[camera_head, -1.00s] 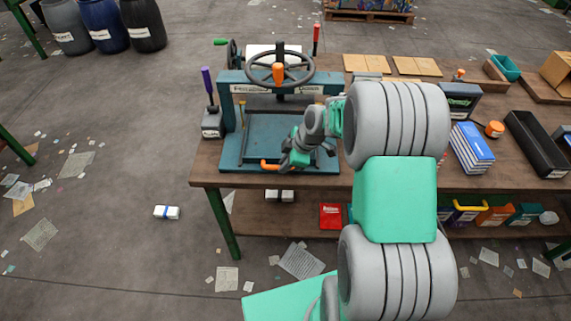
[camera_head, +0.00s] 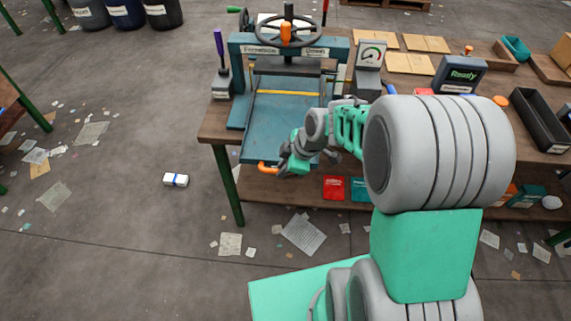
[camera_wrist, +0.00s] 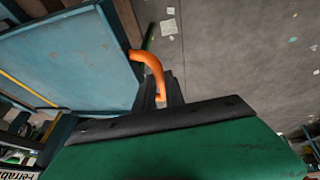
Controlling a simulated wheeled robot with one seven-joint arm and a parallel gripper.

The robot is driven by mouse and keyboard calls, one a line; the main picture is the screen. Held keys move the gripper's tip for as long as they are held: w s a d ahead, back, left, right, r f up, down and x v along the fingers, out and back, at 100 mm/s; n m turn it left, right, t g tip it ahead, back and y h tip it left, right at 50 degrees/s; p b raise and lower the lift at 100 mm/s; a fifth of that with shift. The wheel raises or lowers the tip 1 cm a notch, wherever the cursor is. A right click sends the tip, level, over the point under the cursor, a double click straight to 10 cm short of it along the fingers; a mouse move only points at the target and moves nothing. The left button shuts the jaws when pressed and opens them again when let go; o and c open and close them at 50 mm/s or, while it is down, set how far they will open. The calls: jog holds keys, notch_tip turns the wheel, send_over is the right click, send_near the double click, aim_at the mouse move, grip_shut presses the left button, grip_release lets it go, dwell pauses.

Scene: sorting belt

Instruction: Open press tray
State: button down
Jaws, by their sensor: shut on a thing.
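The press (camera_head: 240,52) stands on the workbench with its black handwheel (camera_head: 288,31) on top. Its blue press tray (camera_head: 277,125) is pulled out toward me and sticks out past the bench's front edge. The tray's orange handle (camera_head: 266,168) is at its front; it also shows in the wrist view (camera_wrist: 149,67). My gripper (camera_head: 284,164) is at the front of the tray, shut on the orange handle. In the wrist view the dark fingers (camera_wrist: 161,92) close around the handle's end. My fingers partly hide the handle in the head view.
On the bench, a gauge box (camera_head: 371,57) and a "Ready" display (camera_head: 458,74) stand right of the press. A purple-handled lever (camera_head: 220,50) stands at its left. A lower shelf holds a red box (camera_head: 333,187). The floor in front has scattered papers.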

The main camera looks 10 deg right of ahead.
jog(key=c, duration=1.4)
grip_release()
jog(key=v, duration=0.7)
jog(key=shift+r, duration=0.4)
jog(key=shift+d, duration=0.15)
